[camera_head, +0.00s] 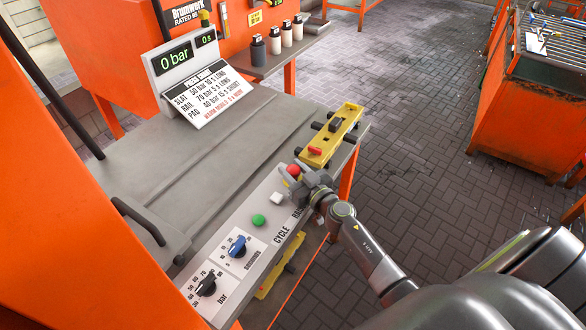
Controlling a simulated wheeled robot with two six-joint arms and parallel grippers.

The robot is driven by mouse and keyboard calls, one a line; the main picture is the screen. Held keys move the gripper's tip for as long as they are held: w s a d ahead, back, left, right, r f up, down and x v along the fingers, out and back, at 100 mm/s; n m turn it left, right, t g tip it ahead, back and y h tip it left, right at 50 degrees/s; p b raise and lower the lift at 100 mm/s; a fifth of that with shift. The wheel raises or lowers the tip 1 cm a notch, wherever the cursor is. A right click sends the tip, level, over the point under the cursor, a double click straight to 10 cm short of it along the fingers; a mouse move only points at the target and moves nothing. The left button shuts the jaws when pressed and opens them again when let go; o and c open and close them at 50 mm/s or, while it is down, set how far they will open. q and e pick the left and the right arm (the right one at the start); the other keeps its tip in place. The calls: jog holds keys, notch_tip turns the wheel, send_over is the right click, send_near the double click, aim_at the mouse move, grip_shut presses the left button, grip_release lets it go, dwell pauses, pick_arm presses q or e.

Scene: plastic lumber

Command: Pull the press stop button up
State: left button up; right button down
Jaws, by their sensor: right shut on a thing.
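The press stop button, a red mushroom head (293,170), shows at the right end of the sloped control panel (213,262). My right gripper (291,178) is at this button, with its fingers around the red head and shut on it. The fingers and wrist hide the button's base, so I cannot tell how far it stands up. My left gripper is not in the view.
The panel also has a white button (276,198), a green button (258,220), a blue knob (237,246) and a black knob (206,286). A yellow fixture (332,135) lies just beyond my gripper. A display (186,69) reads 0 bar and 0 s.

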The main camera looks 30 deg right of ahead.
aim_at(297, 174)
jog(key=shift+w+r, duration=0.1)
jog(key=shift+r, duration=0.1)
jog(key=c, duration=1.3)
grip_release()
jog(key=shift+o, duration=0.2)
jog(key=shift+s, duration=0.35)
jog(key=s, duration=0.4)
jog(key=s+d, duration=0.1)
jog(key=s, duration=0.1)
jog(key=s+d+b, duration=0.1)
jog(key=s+b, duration=0.1)
jog(key=s, duration=0.8)
jog(key=shift+s+d, duration=0.2)
jog(key=shift+s, duration=0.2)
